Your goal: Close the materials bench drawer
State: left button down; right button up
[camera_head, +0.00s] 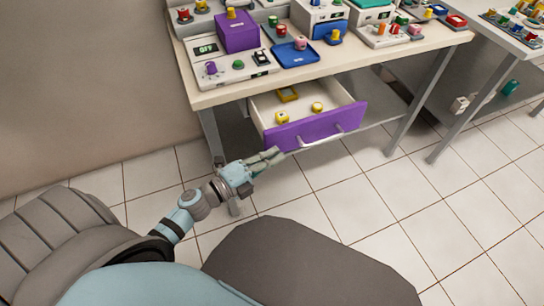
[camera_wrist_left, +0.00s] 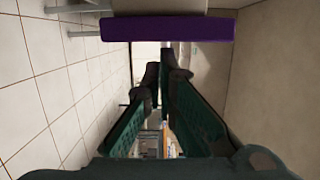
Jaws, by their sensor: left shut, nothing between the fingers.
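The materials bench drawer (camera_head: 314,127) has a purple front with a metal bar handle (camera_head: 321,137) and stands pulled out under the bench top. Its purple front also shows across the top of the left wrist view (camera_wrist_left: 165,28). Yellow items (camera_head: 317,107) lie inside the drawer. My left gripper (camera_head: 272,156) is shut and empty, just in front of and below the left end of the drawer front. In the left wrist view its dark green fingers (camera_wrist_left: 164,72) point toward the drawer; I cannot tell if they touch it. My right gripper is not in view.
The bench (camera_head: 390,48) carries boxes, trays and small coloured parts above the drawer. Bench legs (camera_head: 420,100) stand to the right, and a second table (camera_head: 504,30) is at the far right. The tiled floor (camera_head: 400,200) in front of the drawer is clear.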

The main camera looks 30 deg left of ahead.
aim_at(257, 123)
pick_arm(q)
jog(key=w+a+b, duration=0.1)
jog(key=w+a, duration=0.1)
jog(key=a, duration=0.1)
jog(key=w+a+b, duration=0.1)
jog(key=w+a, duration=0.2)
jog(key=w+a+b, duration=0.1)
jog(key=w+a, duration=0.2)
jog(key=shift+a+f, duration=0.1)
jog(key=shift+a, duration=0.3)
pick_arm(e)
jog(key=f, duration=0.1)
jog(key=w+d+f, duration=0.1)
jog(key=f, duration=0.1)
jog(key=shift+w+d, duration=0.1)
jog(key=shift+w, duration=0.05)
